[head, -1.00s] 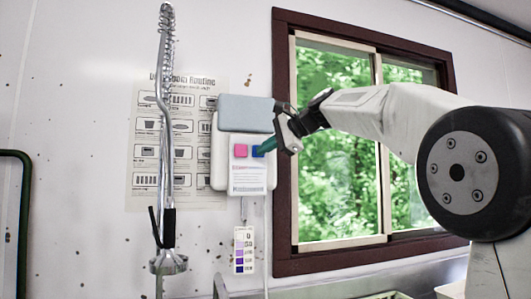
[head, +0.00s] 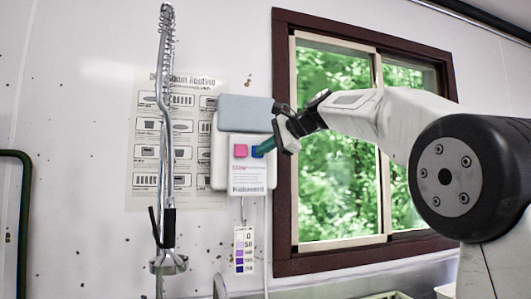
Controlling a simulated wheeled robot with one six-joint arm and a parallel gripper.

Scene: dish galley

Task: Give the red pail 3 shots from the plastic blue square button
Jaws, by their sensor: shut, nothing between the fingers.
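A white dispenser box (head: 219,162) with a grey-blue top hangs on the wall. The red pail is not in view.
A tall metal spray hose (head: 165,130) hangs left of the dispenser, before a wall poster (head: 145,190). A colour strip card (head: 244,250) hangs below the dispenser. A dark-framed window (head: 283,200) is to the right, behind my arm.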

